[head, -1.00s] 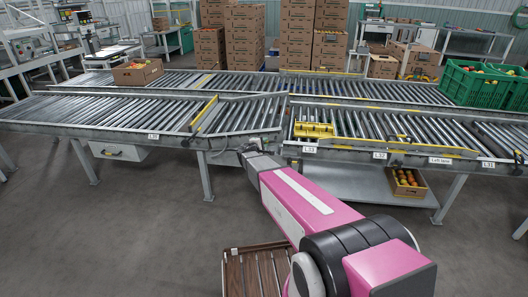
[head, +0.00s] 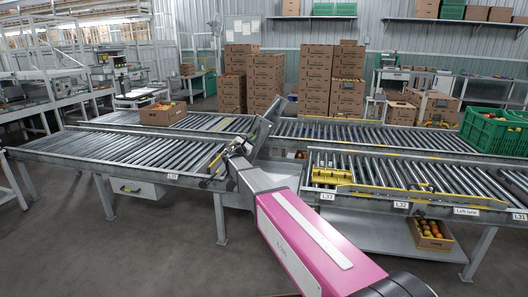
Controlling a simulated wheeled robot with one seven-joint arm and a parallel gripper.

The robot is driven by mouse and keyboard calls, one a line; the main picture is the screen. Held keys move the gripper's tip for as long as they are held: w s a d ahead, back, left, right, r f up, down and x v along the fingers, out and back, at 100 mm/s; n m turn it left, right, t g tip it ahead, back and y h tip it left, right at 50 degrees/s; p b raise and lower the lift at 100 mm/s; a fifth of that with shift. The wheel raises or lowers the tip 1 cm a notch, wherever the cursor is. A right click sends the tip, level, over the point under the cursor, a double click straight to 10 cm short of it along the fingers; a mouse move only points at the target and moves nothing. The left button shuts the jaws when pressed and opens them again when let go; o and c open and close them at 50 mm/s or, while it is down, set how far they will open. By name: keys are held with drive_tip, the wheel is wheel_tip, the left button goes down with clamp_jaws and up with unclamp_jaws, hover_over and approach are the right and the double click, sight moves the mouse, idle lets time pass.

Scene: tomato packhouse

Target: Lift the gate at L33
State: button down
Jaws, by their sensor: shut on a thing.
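The gate (head: 266,128) by the L33 label (head: 327,197) is a grey hinged roller section between the left and right parts of the front conveyor. It stands tilted steeply up, its right end raised and its lower end near the yellow strip at the end of the left rollers. A gap is open between it and the right conveyor part. My gripper (head: 236,148) is at the near side of the raised gate, shut on it. The fingertips and the exact hold are mostly hidden by my wrist.
A yellow block-like fixture (head: 331,177) sits on the right rollers just beyond the gap. A carton of produce (head: 163,114) rests on the back conveyor. Green crates (head: 490,132) stand at right. A carton (head: 430,236) sits on the lower shelf. Stacked cartons (head: 318,80) stand behind.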

drive_tip(key=w+a+r+n+t, duration=0.1)
drive_tip(key=w+a+r+n, duration=0.1)
drive_tip(key=a, duration=0.5)
drive_tip(key=shift+r+n+y, duration=0.4)
drive_tip(key=shift+r+n, duration=0.3)
drive_tip(key=shift+r, duration=0.1)
drive_tip(key=shift+w, duration=0.1)
drive_tip(key=c, duration=1.1)
unclamp_jaws()
drive_tip(key=shift+c, duration=0.2)
drive_tip(key=v, duration=1)
drive_tip(key=shift+s+a+f, duration=0.2)
drive_tip(key=shift+s+f, duration=0.05)
drive_tip(key=shift+f, duration=0.15)
